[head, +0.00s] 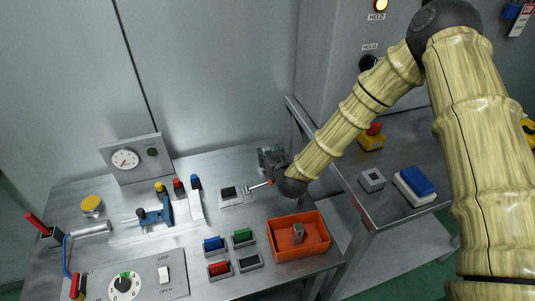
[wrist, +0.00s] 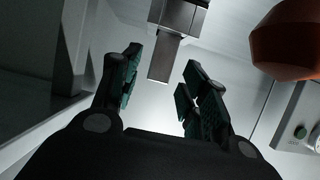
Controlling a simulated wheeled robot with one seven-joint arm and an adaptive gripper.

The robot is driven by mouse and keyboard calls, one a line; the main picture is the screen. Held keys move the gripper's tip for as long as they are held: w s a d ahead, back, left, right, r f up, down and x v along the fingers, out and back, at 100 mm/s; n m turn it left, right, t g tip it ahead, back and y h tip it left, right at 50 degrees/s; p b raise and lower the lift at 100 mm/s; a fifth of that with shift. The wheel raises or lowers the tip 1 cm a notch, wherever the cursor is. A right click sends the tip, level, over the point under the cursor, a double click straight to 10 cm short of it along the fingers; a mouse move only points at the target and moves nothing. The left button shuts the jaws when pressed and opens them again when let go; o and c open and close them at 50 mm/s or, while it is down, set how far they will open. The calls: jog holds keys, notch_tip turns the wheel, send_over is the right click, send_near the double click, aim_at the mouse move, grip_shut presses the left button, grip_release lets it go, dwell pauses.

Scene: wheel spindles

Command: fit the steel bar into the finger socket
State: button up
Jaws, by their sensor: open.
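My gripper (wrist: 160,72) is open in the wrist view, with its teal-padded fingers apart. A grey metal bar (wrist: 165,58) projects from a darker block (wrist: 179,14) between and beyond the fingertips; neither finger visibly touches it. I cannot tell for sure whether this is the steel bar or part of a fixture. In the head view a small grey upright piece (head: 298,232) stands in the orange tray (head: 283,252). The arm's end hides most of my gripper there, beside a dark grey fixture near the back wall. I cannot identify the finger socket with certainty.
A rod with an orange tip (head: 269,182) sticks out beside the arm's end. Coloured rocker switches (head: 213,244), a dial panel (head: 124,285) and a blue clamp (head: 155,213) crowd the bench. A gauge panel (head: 126,158) stands behind. A side table (head: 372,212) is at right.

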jog(key=b+v, duration=0.1)
jog(key=v, duration=0.7)
jog(key=shift+s, duration=0.3)
jog(key=shift+r, duration=0.2)
